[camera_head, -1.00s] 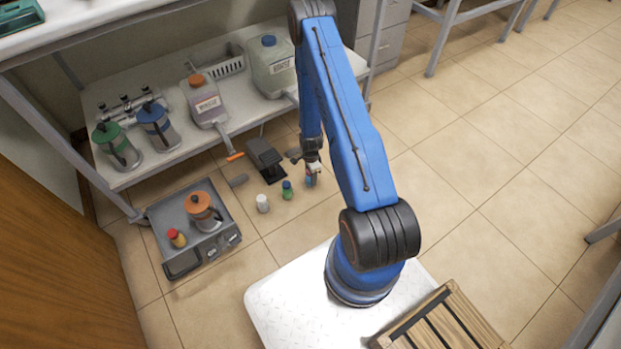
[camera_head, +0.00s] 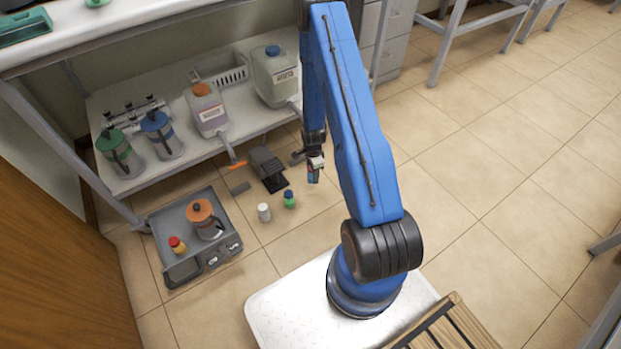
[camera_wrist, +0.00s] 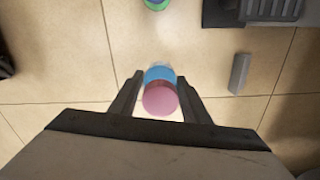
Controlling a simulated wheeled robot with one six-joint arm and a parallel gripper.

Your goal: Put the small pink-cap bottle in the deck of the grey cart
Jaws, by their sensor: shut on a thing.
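The small pink-cap bottle (camera_wrist: 160,99) is between my gripper's fingers (camera_wrist: 157,92) in the wrist view, its pink top facing the camera and a blue part beyond it. My gripper (camera_head: 314,170) is shut on this bottle. In the head view the bottle (camera_head: 313,178) shows small below the wrist, over the tiled floor. A low grey unit (camera_head: 172,228) with a raised rim and front knobs stands on the floor at left; I cannot tell if it is the grey cart. It carries an orange-lidded jug (camera_head: 204,222) and a red-cap bottle (camera_head: 177,245).
A white bottle (camera_head: 264,212) and a green bottle (camera_head: 289,199) stand on the floor near my gripper, with a dark pedal-like device (camera_head: 267,168) behind. A shelf (camera_head: 190,150) with jugs and canisters lies beyond.

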